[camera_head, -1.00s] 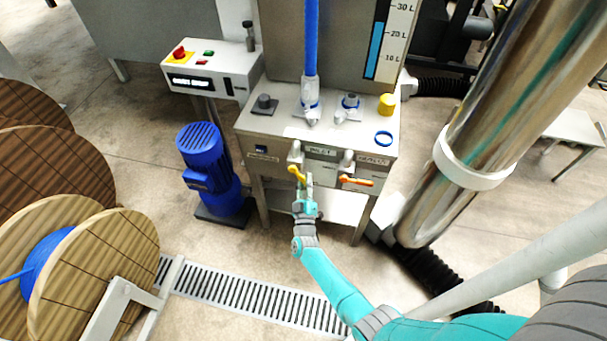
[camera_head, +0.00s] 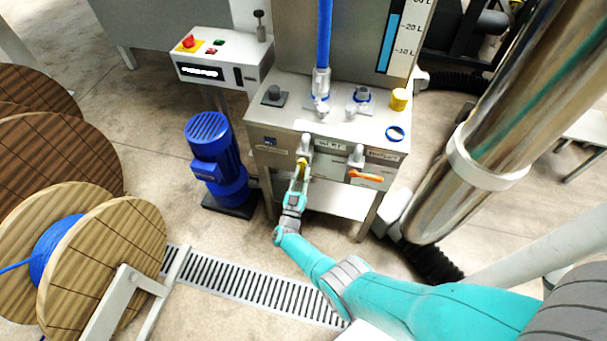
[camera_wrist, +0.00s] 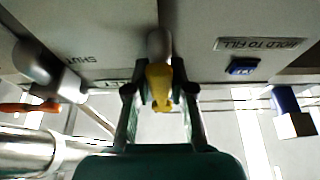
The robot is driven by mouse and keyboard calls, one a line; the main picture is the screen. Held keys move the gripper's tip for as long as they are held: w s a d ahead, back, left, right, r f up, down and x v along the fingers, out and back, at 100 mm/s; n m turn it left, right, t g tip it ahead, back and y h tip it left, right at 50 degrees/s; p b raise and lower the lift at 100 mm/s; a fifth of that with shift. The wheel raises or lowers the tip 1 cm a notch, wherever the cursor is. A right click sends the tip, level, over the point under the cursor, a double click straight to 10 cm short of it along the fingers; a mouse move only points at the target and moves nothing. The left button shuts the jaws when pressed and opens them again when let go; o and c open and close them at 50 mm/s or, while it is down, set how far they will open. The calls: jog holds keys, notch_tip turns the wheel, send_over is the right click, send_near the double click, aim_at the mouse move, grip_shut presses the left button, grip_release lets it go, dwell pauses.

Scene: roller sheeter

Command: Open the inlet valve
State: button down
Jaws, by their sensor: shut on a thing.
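The yellow valve lever (camera_head: 302,167) is on the left valve at the front of the steel tank stand, beside a label that appears to read INLET. It points down toward me. In the wrist view the yellow lever (camera_wrist: 160,84) lies between my two fingers. My gripper (camera_head: 299,179) is shut on the lever, with a finger on each side, as the wrist view also shows for my gripper (camera_wrist: 160,98). The lever's tip hangs between the fingers.
A second valve with an orange lever (camera_head: 366,176) is to the right, its lever roughly horizontal. A blue motor pump (camera_head: 214,160) stands to the left. A wooden cable reel (camera_head: 105,262) is at lower left. A steel column (camera_head: 490,130) rises at right.

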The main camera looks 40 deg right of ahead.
dwell(0.4)
jog(key=c, duration=1)
grip_release()
jog(key=shift+w, duration=0.1)
jog(key=shift+v, duration=6.1)
jog(key=shift+r, duration=0.1)
